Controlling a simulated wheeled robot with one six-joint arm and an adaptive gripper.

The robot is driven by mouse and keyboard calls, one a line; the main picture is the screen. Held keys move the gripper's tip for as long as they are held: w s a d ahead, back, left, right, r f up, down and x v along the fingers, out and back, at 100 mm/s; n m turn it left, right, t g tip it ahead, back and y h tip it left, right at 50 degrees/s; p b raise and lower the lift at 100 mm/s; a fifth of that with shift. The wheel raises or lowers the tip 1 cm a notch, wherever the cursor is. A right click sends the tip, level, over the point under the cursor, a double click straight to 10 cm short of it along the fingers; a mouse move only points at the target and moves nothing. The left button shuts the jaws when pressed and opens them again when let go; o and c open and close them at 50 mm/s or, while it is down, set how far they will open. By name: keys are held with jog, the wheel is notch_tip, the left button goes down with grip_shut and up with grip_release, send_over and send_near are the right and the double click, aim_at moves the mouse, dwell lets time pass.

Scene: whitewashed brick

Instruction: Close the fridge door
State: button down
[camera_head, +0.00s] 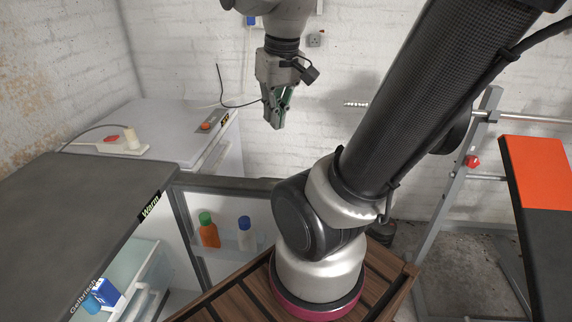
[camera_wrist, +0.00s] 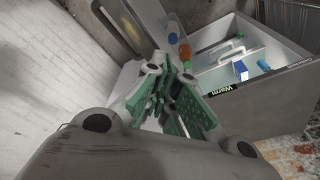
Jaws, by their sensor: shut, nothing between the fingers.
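The fridge (camera_head: 85,195) stands at the left with a dark grey top and a "Warm" label. Its door (camera_head: 186,222) stands open, swung out to the right, with its inner side and bottle shelf showing. In the wrist view the open door (camera_wrist: 118,28) is at the upper left and the fridge body (camera_wrist: 270,108) at the right. My gripper (camera_head: 275,122), with green fingers, is shut and empty. In the head view it appears above and behind the door's top edge, apart from it. Its fingers fill the middle of the wrist view (camera_wrist: 172,100). My arm hides the door's right end.
An orange bottle (camera_head: 209,232) and a white, blue-capped bottle (camera_head: 246,236) stand in the door shelf. A clear drawer (camera_head: 128,280) and a blue-white carton (camera_head: 103,293) are inside the fridge. A white chest (camera_head: 165,125) stands behind; a metal-framed bench (camera_head: 545,220) is at the right.

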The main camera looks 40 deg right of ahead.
jog(key=w+d+f+m+g+y, duration=0.3)
jog(key=w+d+f+m, duration=0.5)
jog(key=w+d+f, duration=0.85)
jog(key=shift+g+h, duration=0.3)
jog(key=shift+g, duration=0.2)
jog(key=x, duration=0.3)
jog(key=s+a+x, duration=0.1)
jog(key=x, duration=0.3)
jog(key=a+x, duration=0.1)
jog(key=x, duration=0.3)
jog(key=shift+s+r, duration=0.25)
jog(key=shift+r, duration=0.05)
jog(key=shift+s+a, duration=0.55)
jog(key=shift+a, duration=0.1)
jog(key=shift+a, duration=0.1)
